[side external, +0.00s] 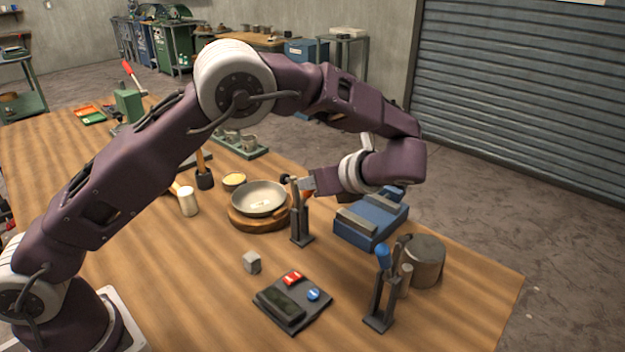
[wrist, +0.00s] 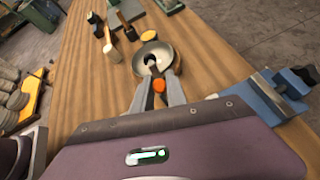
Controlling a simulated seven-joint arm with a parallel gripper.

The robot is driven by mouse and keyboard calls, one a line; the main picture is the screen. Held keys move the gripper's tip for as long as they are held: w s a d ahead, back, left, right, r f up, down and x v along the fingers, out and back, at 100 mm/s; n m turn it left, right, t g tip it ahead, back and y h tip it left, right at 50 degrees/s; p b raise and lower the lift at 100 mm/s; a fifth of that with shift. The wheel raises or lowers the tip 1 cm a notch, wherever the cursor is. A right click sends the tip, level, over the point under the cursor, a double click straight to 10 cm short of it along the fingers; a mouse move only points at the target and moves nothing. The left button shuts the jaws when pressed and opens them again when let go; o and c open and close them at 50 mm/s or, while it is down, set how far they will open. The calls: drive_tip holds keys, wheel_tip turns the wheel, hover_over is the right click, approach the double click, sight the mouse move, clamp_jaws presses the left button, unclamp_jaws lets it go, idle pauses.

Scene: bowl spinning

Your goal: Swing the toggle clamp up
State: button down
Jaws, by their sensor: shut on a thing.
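The toggle clamp is a dark grey upright post (side external: 301,225) on a small base, beside the metal bowl (side external: 258,197). A black tip (side external: 286,178) stands out from its top toward the bowl, above the rim. The clamp's orange handle (wrist: 159,86) sits between my fingers in the wrist view, and only a little of it shows in the side view (side external: 308,194). My gripper (side external: 306,186) is at the top of the post, shut on the orange handle. In the wrist view my gripper (wrist: 160,88) points toward the bowl (wrist: 152,57). The fingers hide part of the clamp.
The bowl rests on a round wooden block (side external: 240,219). A blue vise (side external: 372,220) stands right of the clamp. A blue-handled stand (side external: 381,300) and metal cylinder (side external: 424,262) are at front right. A button panel (side external: 292,303), small grey block (side external: 252,262) and mallet (side external: 187,201) also lie on the table.

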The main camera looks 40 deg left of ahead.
drive_tip(key=shift+f, duration=0.15)
drive_tip(key=c, duration=1.3)
unclamp_jaws()
drive_tip(key=shift+c, duration=0.2)
drive_tip(key=v, duration=0.7)
